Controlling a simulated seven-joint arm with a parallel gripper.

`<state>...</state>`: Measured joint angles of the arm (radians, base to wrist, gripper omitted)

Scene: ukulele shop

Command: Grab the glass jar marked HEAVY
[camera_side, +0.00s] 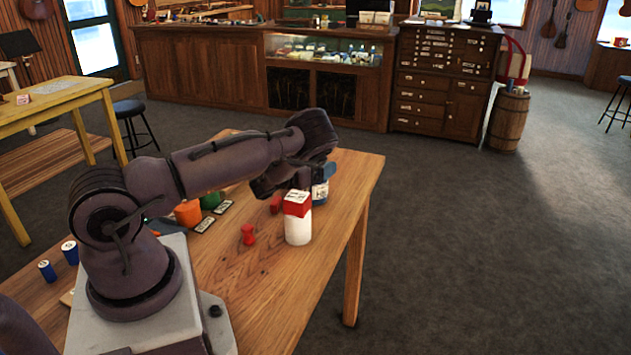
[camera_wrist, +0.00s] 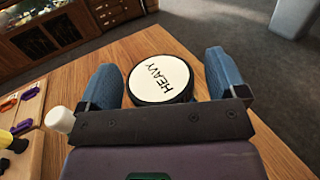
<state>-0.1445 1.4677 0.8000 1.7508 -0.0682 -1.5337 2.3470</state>
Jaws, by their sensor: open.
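In the wrist view a round white lid (camera_wrist: 161,78) with a dark rim reads HEAVY. It lies between the two blue fingers of my gripper (camera_wrist: 163,66). My gripper is open, with one finger on each side of the lid; the jar's body is hidden below it. I cannot tell whether the fingers touch the jar. In the side view my gripper (camera_side: 290,180) is over the far right part of the table. A blue-and-white shape (camera_side: 321,190) shows beside it, partly hidden; I cannot tell whether it is the jar or a finger.
In the side view a white container with a red upper part (camera_side: 298,228) stands close in front of my gripper. A red spool-like piece (camera_side: 248,235) and an orange cup (camera_side: 188,213) are to the left. The wooden table's (camera_side: 335,215) right edge is near; its front right is clear.

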